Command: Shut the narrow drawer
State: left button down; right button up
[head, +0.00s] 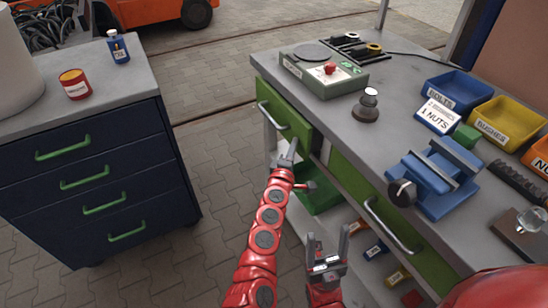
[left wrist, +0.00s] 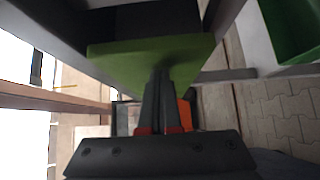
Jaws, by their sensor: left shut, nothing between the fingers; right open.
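The narrow drawer (head: 284,117) has a green front with a metal bar handle (head: 271,116), at the left end of the grey workbench. Its green front (left wrist: 115,55) spans the middle of the left wrist view, with a dark space behind it. How far out it stands is hard to tell. My left gripper (head: 290,148) is shut and empty, at the lower part of this front; in the left wrist view its fingers (left wrist: 162,85) reach the green panel, and contact is unclear. My right gripper (head: 328,242) is open and empty, lower in the head view, before the wider green drawer (head: 378,205).
The bench top (head: 330,118) carries a control box (head: 322,72), a blue vise (head: 436,178) and part bins (head: 458,90). Green and coloured boxes sit on the shelf below. A dark blue cabinet (head: 150,190) stands left, with open paving (head: 215,150) between.

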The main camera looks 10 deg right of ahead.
aim_at(305, 147)
pick_arm(q)
jog(key=d, duration=0.2)
jog(key=w+d+b, duration=0.1)
jog(key=d, duration=0.1)
jog(key=shift+w+d+f, duration=0.1)
jog(key=shift+w+d, duration=0.05)
jog(key=shift+w, duration=0.05)
jog(key=shift+r, duration=0.25)
jog(key=shift+d, duration=0.15)
